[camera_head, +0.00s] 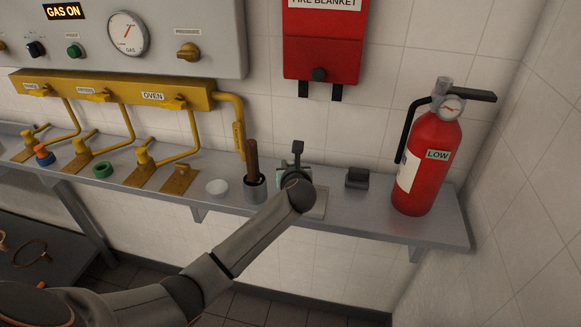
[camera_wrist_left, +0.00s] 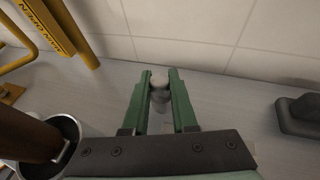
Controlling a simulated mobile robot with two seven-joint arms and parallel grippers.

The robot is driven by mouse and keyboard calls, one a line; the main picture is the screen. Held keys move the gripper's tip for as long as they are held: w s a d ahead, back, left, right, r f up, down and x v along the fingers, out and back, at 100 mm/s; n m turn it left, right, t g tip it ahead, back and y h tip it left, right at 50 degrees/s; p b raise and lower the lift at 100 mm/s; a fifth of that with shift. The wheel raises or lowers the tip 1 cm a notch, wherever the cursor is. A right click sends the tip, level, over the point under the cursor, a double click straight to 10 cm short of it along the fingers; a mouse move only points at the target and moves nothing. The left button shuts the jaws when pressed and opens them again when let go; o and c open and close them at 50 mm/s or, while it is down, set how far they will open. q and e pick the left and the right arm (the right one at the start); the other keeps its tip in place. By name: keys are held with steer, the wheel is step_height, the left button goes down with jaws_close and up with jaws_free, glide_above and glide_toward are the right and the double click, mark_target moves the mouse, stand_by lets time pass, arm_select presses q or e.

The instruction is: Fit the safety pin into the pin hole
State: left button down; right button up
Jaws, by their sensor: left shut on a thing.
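My left gripper (camera_wrist_left: 158,76) has its green fingers closed around a small pale grey thing with a rounded top (camera_wrist_left: 160,86). I cannot tell whether this is the safety pin. In the head view my left gripper (camera_head: 290,172) is over the shelf by the wall, and my wrist largely hides its fingers. The red fire extinguisher (camera_head: 429,165) stands upright on the shelf's right end, with a black lever, a gauge and a "LOW" label. It is well to the right of the gripper. The pin hole cannot be made out. My right gripper is not in view.
A metal pot (camera_head: 255,190) with a wooden handle in it stands just left of the gripper. A small dark block (camera_head: 357,178) lies between gripper and extinguisher. A red fire blanket box (camera_head: 322,45) hangs above.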

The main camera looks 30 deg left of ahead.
mark_target(291, 162)
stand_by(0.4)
arm_select(q)
steer(key=shift+r, duration=0.5)
step_height(291, 162, up, 2)
steer(key=shift+r, duration=0.25)
steer(key=a+r+v, duration=0.2)
steer(key=r+v, duration=0.1)
steer(key=v, duration=1.3)
steer(key=shift+s+d+r, duration=0.1)
steer(key=shift+d+r, duration=0.05)
steer(key=c, duration=1.2)
jaws_free()
steer(key=shift+c, duration=0.2)
jaws_close()
